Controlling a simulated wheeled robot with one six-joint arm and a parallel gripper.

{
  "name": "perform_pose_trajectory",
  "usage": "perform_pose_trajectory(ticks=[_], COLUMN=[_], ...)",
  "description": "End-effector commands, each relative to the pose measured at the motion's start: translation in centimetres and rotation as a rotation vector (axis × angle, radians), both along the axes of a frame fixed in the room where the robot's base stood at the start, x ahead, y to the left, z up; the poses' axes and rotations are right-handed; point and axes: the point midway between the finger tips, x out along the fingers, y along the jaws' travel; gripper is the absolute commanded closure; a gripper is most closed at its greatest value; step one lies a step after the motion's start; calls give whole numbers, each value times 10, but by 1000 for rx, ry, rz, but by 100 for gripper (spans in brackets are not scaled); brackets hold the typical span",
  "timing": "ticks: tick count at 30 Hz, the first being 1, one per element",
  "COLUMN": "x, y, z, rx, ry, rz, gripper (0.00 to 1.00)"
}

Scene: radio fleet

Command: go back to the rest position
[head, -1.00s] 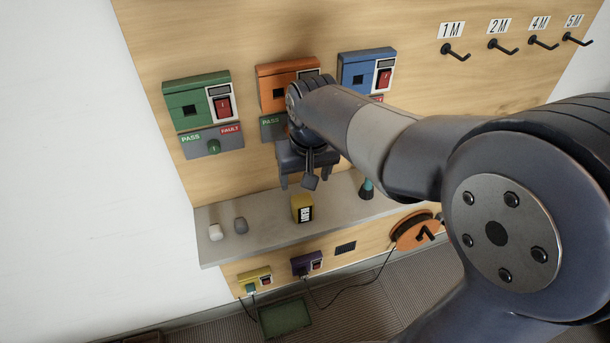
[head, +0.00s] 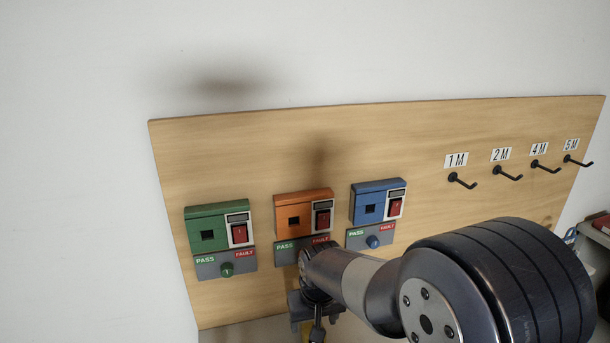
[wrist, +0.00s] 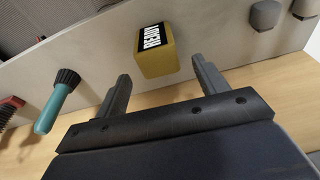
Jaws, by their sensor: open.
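My gripper (wrist: 160,85) is open in the wrist view, with its two fingers wide apart and nothing between them. A yellow block marked READY (wrist: 158,60) stands on the grey shelf beyond the fingertips, apart from them. In the head view my gripper (head: 315,318) is at the bottom, below the orange box (head: 303,211), and its fingertips are cut off or hidden. My forearm covers part of the panel below the orange and blue boxes.
A green box (head: 219,229) and a blue box (head: 377,205) are on the wooden panel (head: 300,150). Several black hooks (head: 461,181) stick out at the right. A teal-handled tool (wrist: 53,105) and grey knobs (wrist: 264,15) are on the shelf (wrist: 215,38).

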Motion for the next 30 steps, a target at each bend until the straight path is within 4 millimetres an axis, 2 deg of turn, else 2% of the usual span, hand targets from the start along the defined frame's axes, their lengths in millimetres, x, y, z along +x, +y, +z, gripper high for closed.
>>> perform_pose_trajectory(ticks=[1, 6, 20, 25, 30], x=[0, 0, 0, 0, 0], y=[0, 0, 0, 0, 0], z=[9, 19, 20, 9, -14], rx=[0, 0, 0, 0, 0], ry=[-1, 0, 1, 1, 2], rz=[0, 0, 0, 0, 0], gripper=[32, 32, 32, 32, 32])
